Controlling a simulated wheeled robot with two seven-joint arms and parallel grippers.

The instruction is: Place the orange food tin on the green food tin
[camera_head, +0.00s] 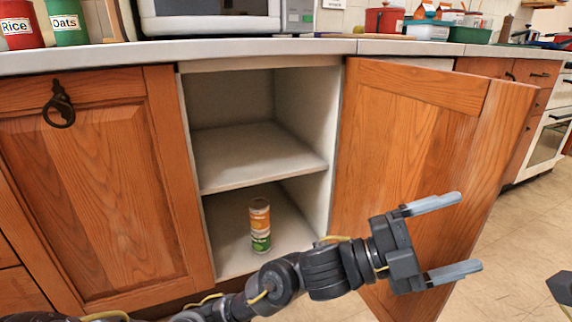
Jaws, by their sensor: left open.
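The orange food tin (259,216) stands upright on the green food tin (261,242) on the floor of the open cabinet. The two tins look lined up as one column. My left gripper (455,238) is open and empty, in front of the open cabinet door, to the right of the tins and apart from them. A dark part at the lower right edge (561,288) seems to belong to my right gripper; most of it is cut off, and its jaws cannot be judged.
The cabinet has an empty middle shelf (255,158) above the tins. Its door (400,150) stands open to the right. On the counter (120,58) are a Rice canister (18,25), an Oats canister (66,22) and a microwave (215,18). Floor is clear at the right.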

